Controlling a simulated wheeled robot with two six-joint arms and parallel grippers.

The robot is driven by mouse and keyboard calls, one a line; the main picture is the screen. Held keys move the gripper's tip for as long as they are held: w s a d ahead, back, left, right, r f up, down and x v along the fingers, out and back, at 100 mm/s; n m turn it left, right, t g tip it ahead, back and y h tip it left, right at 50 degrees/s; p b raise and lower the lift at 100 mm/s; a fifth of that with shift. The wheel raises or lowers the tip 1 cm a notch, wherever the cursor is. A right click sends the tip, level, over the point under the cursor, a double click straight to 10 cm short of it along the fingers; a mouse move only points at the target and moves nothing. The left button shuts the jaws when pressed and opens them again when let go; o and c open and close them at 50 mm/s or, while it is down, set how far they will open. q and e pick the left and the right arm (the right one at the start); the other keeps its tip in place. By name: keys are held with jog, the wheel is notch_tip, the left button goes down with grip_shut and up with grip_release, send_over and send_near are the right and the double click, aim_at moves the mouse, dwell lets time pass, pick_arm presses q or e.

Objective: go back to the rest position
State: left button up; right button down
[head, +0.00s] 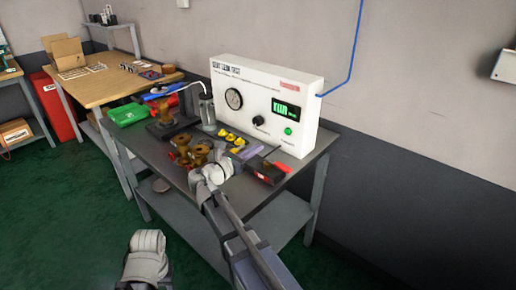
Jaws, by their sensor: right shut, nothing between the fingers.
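My right arm reaches up from the bottom of the head view over the front of the grey bench (160,150). My right gripper (224,160) is small and partly hidden by its own wrist; it is shut with nothing in it, beside brass valve bodies (184,152) with red parts. A white test panel (265,105) with a round gauge, a black knob and a lit green display stands at the back of the bench.
Yellow parts (232,138), a clear cylinder (207,112), a green bin (126,114) and a dark box with red (266,171) crowd the bench. A wooden table (100,87) with a cardboard box (66,53) stands behind left. Green floor at left is clear.

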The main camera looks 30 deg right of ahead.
dwell(0.4)
jog(key=s+a+m+y+p, duration=0.1)
jog(key=p, duration=0.1)
jog(key=s+a+m+g+y+p, duration=0.1)
jog(key=s+m+p, duration=0.1)
jog(key=s+a+f+m+y+p, duration=0.1)
jog(key=a+m+p, duration=0.1)
jog(key=shift+s+y, duration=0.25)
jog(key=shift+y, duration=0.15)
jog(key=s+a+m+y+p, duration=0.1)
jog(key=s+a+p, duration=0.1)
jog(key=s+a+f+m+g+y+p, duration=0.1)
jog(key=a+m+y, duration=0.1)
jog(key=s+a+f+m+g+y+p, duration=0.1)
jog(key=s+a+m+p, duration=0.1)
jog(key=a, duration=0.1)
jog(key=shift+s+f+p, duration=0.1)
jog(key=shift+s+p, duration=0.2)
jog(key=shift+s, duration=0.05)
jog(key=s+a+m+g+y+p, duration=0.3)
jog(key=s+a+m+y+p, duration=0.4)
jog(key=s+a, duration=0.6)
jog(key=a+m+y, duration=0.1)
jog(key=a, duration=0.2)
jog(key=shift+r, duration=0.25)
jog(key=shift+a, duration=0.1)
dwell(1.9)
